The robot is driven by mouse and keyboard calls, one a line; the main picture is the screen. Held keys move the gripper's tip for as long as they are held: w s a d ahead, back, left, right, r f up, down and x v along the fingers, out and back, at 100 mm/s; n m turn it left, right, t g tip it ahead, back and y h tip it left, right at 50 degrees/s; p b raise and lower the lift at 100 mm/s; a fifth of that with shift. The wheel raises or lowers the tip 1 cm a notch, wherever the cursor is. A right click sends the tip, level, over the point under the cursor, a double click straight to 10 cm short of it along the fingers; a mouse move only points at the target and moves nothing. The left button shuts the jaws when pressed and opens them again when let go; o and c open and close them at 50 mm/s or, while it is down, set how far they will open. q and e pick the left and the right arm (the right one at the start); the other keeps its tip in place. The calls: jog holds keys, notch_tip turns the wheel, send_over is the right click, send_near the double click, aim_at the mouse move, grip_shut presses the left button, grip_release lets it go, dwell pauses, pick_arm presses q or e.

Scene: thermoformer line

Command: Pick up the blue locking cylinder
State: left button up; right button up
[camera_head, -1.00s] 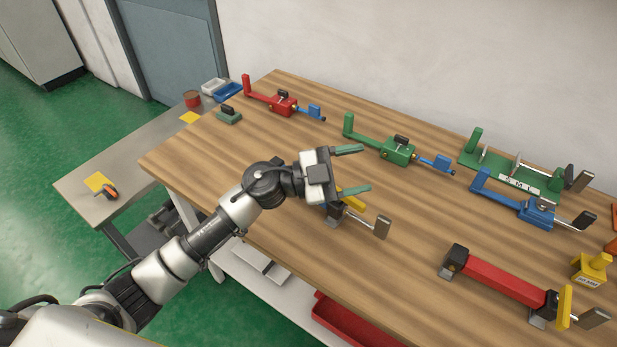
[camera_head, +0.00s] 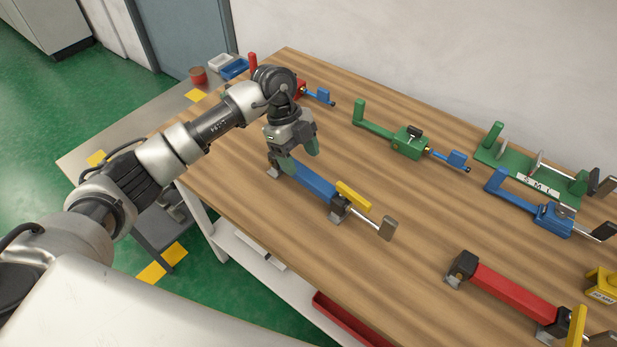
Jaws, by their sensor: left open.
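A blue cylinder (camera_head: 311,184) with dark end blocks, a yellow lever (camera_head: 353,195) and a rod ending in a grey plate (camera_head: 388,228) lies on the wooden table near its front edge. My left gripper (camera_head: 299,157) points down, open, at the far left part of this cylinder. Its green fingers cover part of the blue body near the left end block. I cannot tell whether the fingers touch it. Another blue device (camera_head: 533,210), with an upright handle and a rod, lies farther right. My right gripper is not in view.
A green device (camera_head: 405,143) and a green fixture (camera_head: 530,172) lie toward the wall. A red cylinder (camera_head: 515,290) lies at the lower right, near a yellow block (camera_head: 602,283). A red device (camera_head: 253,62) is partly hidden behind my arm. The table's middle is clear.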

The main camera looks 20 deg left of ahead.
aim_at(307, 172)
pick_arm(q)
jog(key=shift+p+x, duration=0.55)
jog(key=shift+x, duration=2.65)
jog(key=shift+w+r, duration=0.1)
grip_shut()
